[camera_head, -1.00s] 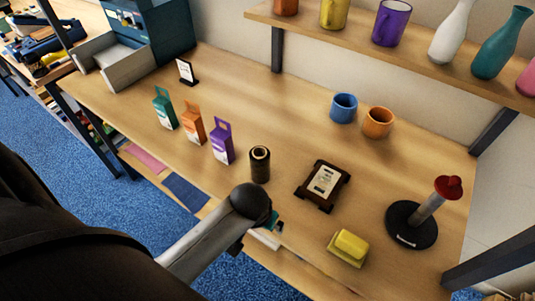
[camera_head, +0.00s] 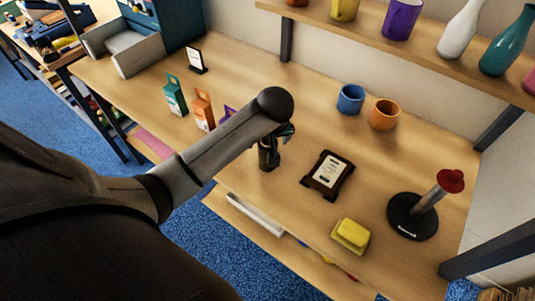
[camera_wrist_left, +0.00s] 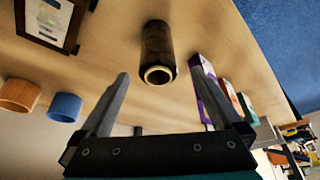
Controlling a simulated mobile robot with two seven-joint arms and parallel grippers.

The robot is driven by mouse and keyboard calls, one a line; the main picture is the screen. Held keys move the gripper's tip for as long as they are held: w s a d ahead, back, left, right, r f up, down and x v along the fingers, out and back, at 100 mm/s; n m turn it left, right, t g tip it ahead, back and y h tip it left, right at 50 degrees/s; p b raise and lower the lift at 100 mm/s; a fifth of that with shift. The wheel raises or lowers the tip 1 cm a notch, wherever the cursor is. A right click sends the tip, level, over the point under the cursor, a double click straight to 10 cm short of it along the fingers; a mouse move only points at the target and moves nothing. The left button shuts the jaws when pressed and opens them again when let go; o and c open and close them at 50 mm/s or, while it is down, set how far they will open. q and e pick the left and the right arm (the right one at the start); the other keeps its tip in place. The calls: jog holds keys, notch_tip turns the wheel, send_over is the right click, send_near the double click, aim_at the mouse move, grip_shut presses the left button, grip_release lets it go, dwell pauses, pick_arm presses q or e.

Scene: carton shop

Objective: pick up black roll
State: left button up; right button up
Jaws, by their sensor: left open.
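The black roll (camera_head: 268,160) stands upright on the wooden table, partly hidden behind my left arm and gripper in the head view. In the left wrist view the dark roll (camera_wrist_left: 158,45), with a pale ring at its end, lies between the lines of the two fingers, ahead of the fingertips. My left gripper (camera_head: 283,134) is over the roll in the head view; it also shows in the left wrist view (camera_wrist_left: 160,72), open and empty. I see no contact between fingers and roll. My right gripper is not in view.
Teal (camera_head: 174,95), orange (camera_head: 202,110) and purple (camera_wrist_left: 208,92) cartons stand left of the roll. A framed plaque (camera_head: 328,175), a yellow block on a dish (camera_head: 351,235) and a black stand (camera_head: 412,218) are to its right. Blue (camera_head: 351,99) and orange (camera_head: 384,114) cups stand behind.

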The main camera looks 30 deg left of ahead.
pick_arm(q)
jog(key=b+x, duration=0.2)
jog(key=x, duration=0.7)
jog(key=shift+w+f, duration=0.25)
jog(key=shift+f, duration=0.1)
grip_shut()
dwell(0.6)
